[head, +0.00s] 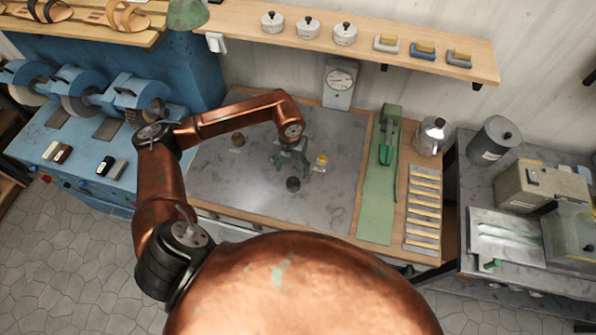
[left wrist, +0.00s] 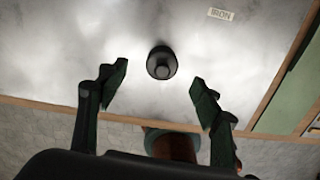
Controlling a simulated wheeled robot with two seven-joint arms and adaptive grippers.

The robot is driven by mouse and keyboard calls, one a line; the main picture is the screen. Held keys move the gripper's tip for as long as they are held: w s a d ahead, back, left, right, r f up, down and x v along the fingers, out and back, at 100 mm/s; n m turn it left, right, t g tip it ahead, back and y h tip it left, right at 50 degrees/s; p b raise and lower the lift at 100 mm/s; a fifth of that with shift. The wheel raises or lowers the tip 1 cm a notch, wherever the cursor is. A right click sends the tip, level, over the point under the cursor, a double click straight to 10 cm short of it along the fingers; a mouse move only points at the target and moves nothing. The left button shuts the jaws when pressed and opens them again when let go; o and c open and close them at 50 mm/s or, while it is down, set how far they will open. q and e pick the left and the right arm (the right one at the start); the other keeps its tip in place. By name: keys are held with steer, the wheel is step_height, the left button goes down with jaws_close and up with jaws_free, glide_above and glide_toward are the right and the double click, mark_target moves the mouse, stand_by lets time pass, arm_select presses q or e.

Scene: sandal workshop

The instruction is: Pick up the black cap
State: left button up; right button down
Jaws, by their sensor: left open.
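The black cap (head: 293,184) is a small dark round piece with a knob on top. It stands on the grey metal work surface (head: 240,190) near the middle. In the left wrist view the black cap (left wrist: 161,62) shows from above, ahead of and between the fingers, with clear space around it. My left gripper (head: 293,168) is above the surface, a little behind the cap in the head view. Its fingers are spread and empty; they also show in the left wrist view (left wrist: 158,92). My right gripper is not in view.
A small brown jar (head: 237,140) stands to the left and a yellow-topped bottle (head: 321,160) just right of my gripper. A green mat (head: 377,210) with a green tool (head: 386,150) lies further right. A scale (head: 339,84) stands behind. The front of the surface is clear.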

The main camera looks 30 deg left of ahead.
mark_target(293, 179)
arm_select(q)
steer(key=shift+w+a+f, duration=0.1)
steer(key=shift+w+f, duration=0.05)
steer(key=shift+w, duration=0.2)
steer(key=shift+w+f, duration=0.15)
steer(key=shift+f, duration=0.2)
steer(key=f, duration=0.1)
steer(key=s+f+p, duration=0.1)
steer(key=f, duration=0.1)
steer(key=shift+s+d+f+p, duration=0.25)
steer(key=shift+s+d+p, duration=0.05)
steer(key=shift+p, duration=0.1)
step_height(293, 179, down, 3)
steer(key=shift+d+f+p, duration=0.1)
steer(key=shift+p, duration=0.2)
steer(key=c, duration=1.1)
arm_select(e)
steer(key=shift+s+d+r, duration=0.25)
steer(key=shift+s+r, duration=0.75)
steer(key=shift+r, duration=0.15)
